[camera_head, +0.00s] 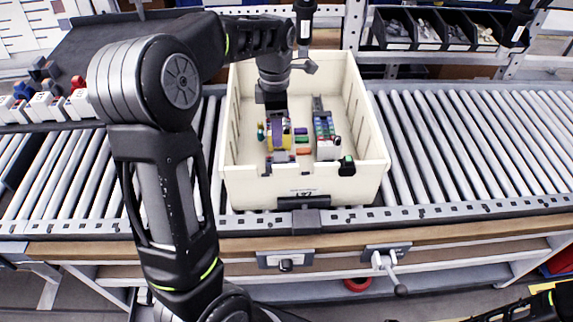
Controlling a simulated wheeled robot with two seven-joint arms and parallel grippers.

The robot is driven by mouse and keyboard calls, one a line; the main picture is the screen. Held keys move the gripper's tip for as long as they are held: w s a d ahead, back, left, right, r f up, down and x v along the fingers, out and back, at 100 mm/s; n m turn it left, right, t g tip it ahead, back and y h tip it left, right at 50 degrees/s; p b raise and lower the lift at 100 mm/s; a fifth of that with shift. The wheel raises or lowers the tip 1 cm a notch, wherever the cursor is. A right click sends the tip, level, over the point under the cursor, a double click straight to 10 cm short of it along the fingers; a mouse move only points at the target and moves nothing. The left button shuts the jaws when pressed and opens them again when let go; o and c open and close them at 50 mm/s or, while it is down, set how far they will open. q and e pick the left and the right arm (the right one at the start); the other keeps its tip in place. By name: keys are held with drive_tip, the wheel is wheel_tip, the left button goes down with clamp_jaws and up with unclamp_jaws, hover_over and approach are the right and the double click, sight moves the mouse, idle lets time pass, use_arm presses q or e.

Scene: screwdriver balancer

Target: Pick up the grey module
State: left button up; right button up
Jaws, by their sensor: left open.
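My left arm reaches over the cream crate (236,175) from the left. My left gripper (277,122) points down inside it, open, over a group of small coloured parts. A purple and yellow part (283,133) shows right at its fingers; I cannot tell whether they touch it. A light grey module (326,149) with a row of coloured pieces along it stands in the crate, to the right of the gripper and apart from it. The parts directly under the gripper are partly hidden. My right gripper is out of view; only a dark piece of my right arm shows at bottom right.
The crate stands on a roller conveyor (470,140) with free rollers on both sides. Its walls surround the gripper. White, red and blue modules (50,105) sit at the left. Dark bins (430,28) are at the back right. A hanging tool (304,20) is behind the crate.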

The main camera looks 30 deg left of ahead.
use_arm(q)
drive_tip(key=b, duration=0.3)
hover_over(279, 156)
wheel_tip(279, 156, down, 5)
drive_tip(key=shift+r, duration=0.2)
drive_tip(key=shift+r, duration=0.1)
drive_tip(key=shift+f, duration=1.3)
